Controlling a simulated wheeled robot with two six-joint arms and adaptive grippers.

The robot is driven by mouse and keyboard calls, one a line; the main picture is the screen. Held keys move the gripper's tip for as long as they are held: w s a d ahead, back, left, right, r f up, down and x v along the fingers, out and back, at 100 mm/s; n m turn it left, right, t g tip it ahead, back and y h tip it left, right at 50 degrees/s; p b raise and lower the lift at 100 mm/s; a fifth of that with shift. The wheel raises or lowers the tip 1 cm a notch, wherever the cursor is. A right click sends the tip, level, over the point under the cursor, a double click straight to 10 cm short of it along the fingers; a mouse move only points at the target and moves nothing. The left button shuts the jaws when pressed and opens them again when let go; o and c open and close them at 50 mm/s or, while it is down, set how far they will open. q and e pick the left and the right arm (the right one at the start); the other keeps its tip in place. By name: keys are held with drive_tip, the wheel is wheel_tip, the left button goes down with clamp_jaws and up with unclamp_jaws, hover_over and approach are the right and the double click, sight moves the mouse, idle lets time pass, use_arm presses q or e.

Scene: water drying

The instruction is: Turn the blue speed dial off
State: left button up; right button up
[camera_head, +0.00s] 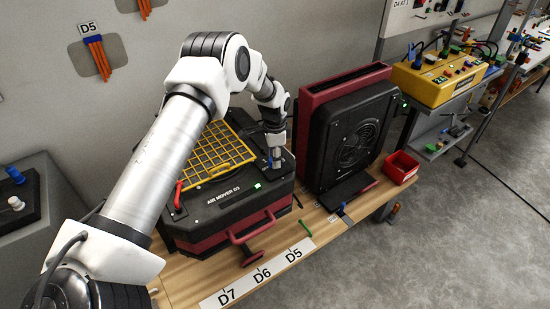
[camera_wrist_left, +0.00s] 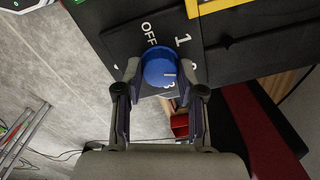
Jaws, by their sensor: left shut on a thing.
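The blue speed dial (camera_wrist_left: 160,68) sits on a black panel with the white labels OFF and 1 beside it in the left wrist view. Its pale pointer mark faces away from OFF, toward the right. My left gripper (camera_wrist_left: 163,84) is shut on the dial, one finger on each side. In the head view my left gripper (camera_head: 276,161) reaches down to the right rear of the unit marked AIR MOVER D3 (camera_head: 222,199), and a little blue shows beside it. A green light is lit on that unit. My right gripper is not in view.
A second air mover (camera_head: 345,135) stands upright close to the right. A red bin (camera_head: 401,167) is at the table's right edge. A red lever (camera_head: 178,194) and a yellow grille (camera_head: 212,157) are on the first unit. Strip D7, D6, D5 (camera_head: 258,274) lies in front.

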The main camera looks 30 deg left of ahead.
use_arm(q)
drive_tip(key=n, duration=0.5)
drive_tip(key=shift+s+f+n, duration=0.25)
drive_tip(key=shift+f+n, duration=0.05)
drive_tip(key=n, duration=0.5)
drive_tip(key=n+p, duration=0.1)
drive_tip(key=n, duration=0.4)
drive_tip(key=shift+r+n, duration=0.1)
drive_tip(key=shift+n, duration=0.3)
drive_tip(key=n+p, duration=0.1)
drive_tip(key=n, duration=0.4)
drive_tip(key=shift+w+n, duration=0.1)
drive_tip(key=shift+n, duration=0.2)
drive_tip(key=o, duration=1.1)
drive_tip(key=shift+w+a, duration=0.1)
drive_tip(key=shift+o, duration=0.2)
drive_tip(key=shift+r, duration=0.15)
